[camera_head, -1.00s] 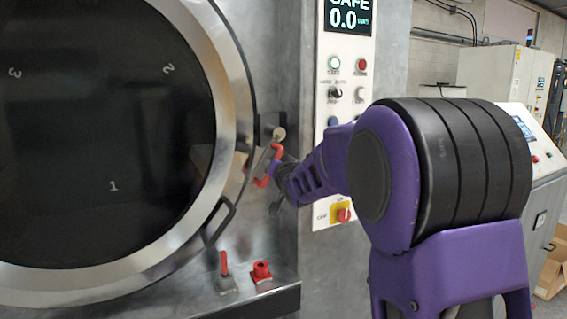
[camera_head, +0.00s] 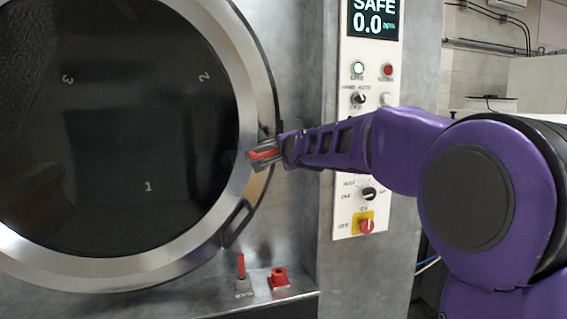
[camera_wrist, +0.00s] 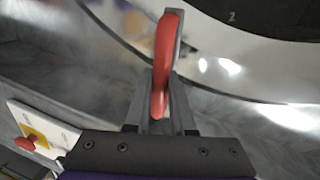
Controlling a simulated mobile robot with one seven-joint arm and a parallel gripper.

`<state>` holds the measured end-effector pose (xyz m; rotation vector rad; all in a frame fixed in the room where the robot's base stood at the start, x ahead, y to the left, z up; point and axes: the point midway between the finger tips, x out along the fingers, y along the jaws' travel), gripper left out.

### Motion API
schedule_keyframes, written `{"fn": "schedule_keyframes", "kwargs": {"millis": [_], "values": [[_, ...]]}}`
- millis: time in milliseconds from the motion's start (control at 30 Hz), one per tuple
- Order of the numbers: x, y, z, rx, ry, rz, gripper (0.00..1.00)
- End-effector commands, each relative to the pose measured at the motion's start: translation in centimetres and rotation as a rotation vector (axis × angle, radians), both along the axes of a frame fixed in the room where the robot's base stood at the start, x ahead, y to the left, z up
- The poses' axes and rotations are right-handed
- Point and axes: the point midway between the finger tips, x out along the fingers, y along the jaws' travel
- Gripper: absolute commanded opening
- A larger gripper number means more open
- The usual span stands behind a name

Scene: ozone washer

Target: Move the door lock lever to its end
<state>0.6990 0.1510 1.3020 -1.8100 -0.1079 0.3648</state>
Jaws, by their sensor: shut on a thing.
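The door lock lever has a red handle (camera_head: 262,154) and sits at the right rim of the round door (camera_head: 246,90). My gripper (camera_head: 268,154) is at this rim, with its grey fingers on both sides of the red handle, shut on it. In the wrist view, the red handle (camera_wrist: 165,65) stands nearly upright in the picture, its lower end between the fingers of my gripper (camera_wrist: 161,112). A grey part runs along the handle's right side. The lever's mount is mostly hidden behind my gripper in the head view.
A control panel (camera_head: 358,200) with buttons and knobs is right of the door, partly behind my arm. A black door handle (camera_head: 238,224) is below my gripper. A small red lever (camera_head: 241,267) and a red fitting (camera_head: 278,279) stand on the ledge below.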

Motion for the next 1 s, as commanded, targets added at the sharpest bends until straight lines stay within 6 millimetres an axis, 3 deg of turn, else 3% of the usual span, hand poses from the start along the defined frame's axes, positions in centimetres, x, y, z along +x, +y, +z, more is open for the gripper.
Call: {"fn": "schedule_keyframes", "kwargs": {"millis": [667, 700, 833, 867, 1000], "values": [[0.0, 0.11, 0.89, 0.067, 0.015, -0.001, 0.0], [-0.01, 0.11, 0.91, 0.067, 0.014, -0.001, 0.24], [-0.01, 0.11, 0.85, 0.066, 0.016, -0.001, 0.47], [-0.01, 0.09, 0.82, 0.065, 0.016, -0.001, 0.52], [0.0, 0.07, 0.71, 0.065, 0.018, 0.0, 0.52]]}}
